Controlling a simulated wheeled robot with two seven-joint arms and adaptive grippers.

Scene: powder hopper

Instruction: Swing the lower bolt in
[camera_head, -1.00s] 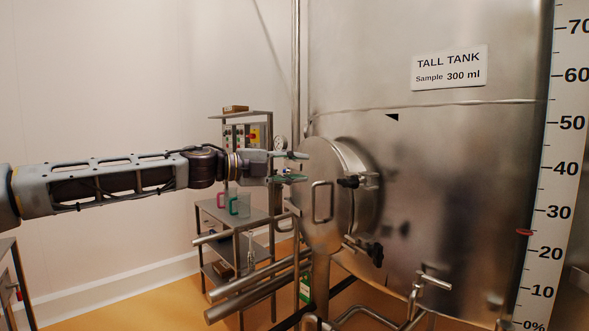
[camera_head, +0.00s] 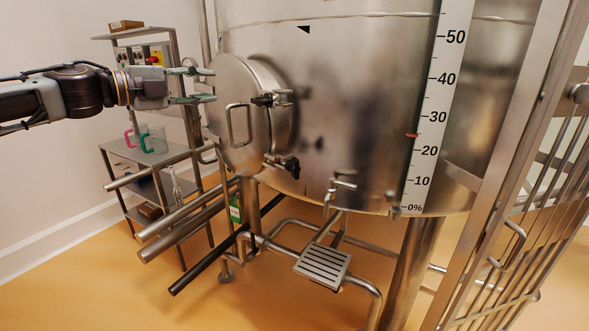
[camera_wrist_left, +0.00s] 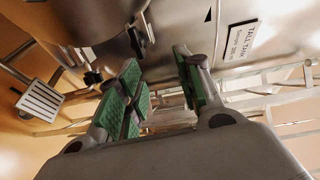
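The round hatch door (camera_head: 228,82) stands on the tank's side, with a bar handle on its face. The upper bolt (camera_head: 268,98) lies across the rim, its black knob on the door side. The lower bolt (camera_head: 285,164) has its black knob on the tank side, away from the door face. In the left wrist view the lower bolt (camera_wrist_left: 93,77) and upper bolt (camera_wrist_left: 138,40) show beyond the fingers. My left gripper (camera_head: 205,85) is open and empty by the door's upper left edge, apart from both bolts. Whether it touches the door, I cannot tell. My right gripper is out of view.
A shelf rack (camera_head: 135,160) with mugs and a control box stands behind my left arm. Pipes (camera_head: 185,213) stick out below the hatch, under my gripper. A step plate (camera_head: 322,265) lies low in front. A railed frame (camera_head: 510,210) stands right of the tank.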

